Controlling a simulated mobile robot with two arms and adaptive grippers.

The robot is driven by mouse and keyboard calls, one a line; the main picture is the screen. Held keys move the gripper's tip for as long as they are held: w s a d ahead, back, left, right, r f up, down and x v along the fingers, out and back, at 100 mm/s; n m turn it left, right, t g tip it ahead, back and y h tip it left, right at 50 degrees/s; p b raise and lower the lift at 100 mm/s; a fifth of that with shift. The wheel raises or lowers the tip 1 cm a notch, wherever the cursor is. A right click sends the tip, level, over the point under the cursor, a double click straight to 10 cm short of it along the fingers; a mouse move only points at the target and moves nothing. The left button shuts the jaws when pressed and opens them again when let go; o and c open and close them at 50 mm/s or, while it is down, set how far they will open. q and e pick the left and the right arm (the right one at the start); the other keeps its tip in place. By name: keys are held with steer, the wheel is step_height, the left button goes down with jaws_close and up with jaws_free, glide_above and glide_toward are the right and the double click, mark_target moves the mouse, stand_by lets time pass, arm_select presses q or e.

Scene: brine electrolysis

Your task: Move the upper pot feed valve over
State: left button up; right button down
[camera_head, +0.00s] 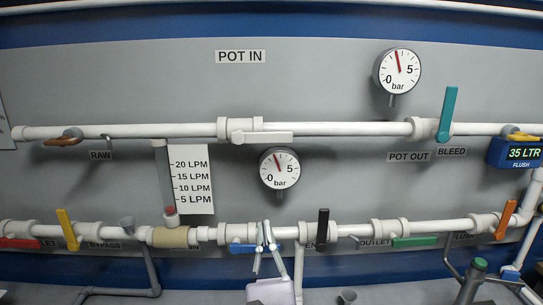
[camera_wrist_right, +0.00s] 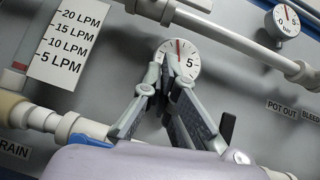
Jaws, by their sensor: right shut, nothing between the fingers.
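The upper pot feed valve is on the upper white pipe below the POT IN label (camera_head: 240,57). Its white handle (camera_head: 262,137) lies along the pipe, pointing right from the valve body (camera_head: 239,125). Part of this valve shows at the top of the right wrist view (camera_wrist_right: 158,8). My right gripper (camera_head: 266,224) is in front of the lower pipe, below the white handle and apart from it. Its fingers also show in the right wrist view (camera_wrist_right: 165,80), shut and empty. My left gripper is not in view.
A round gauge (camera_head: 280,168) sits just above my right gripper. A blue handle (camera_head: 243,248) and an upright black handle (camera_head: 323,229) flank it on the lower pipe. A flow scale (camera_head: 191,180) hangs to the left.

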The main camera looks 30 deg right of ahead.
mark_target(262, 138)
arm_select(q)
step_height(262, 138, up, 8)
steer(key=p, duration=0.8)
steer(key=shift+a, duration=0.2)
arm_select(e)
steer(key=shift+w+d+r+m+g+h, duration=0.2)
steer(key=shift+w+d+r+m+h, duration=0.55)
steer(key=shift+r, duration=1.3)
steer(key=shift+w+d+r+m+g+h, duration=0.35)
steer(key=shift+w+d+r, duration=0.55)
steer(key=shift+r, duration=1.15)
steer(key=shift+w+d+r+m+g+h, duration=0.1)
steer(key=shift+w+d+r+m+h, duration=0.55)
steer(key=shift+r, duration=1.4)
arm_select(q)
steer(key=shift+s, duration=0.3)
arm_select(e)
steer(key=shift+w+d+t+y, duration=0.15)
steer(key=shift+w+t+y, duration=0.1)
steer(key=shift+w+y, duration=0.1)
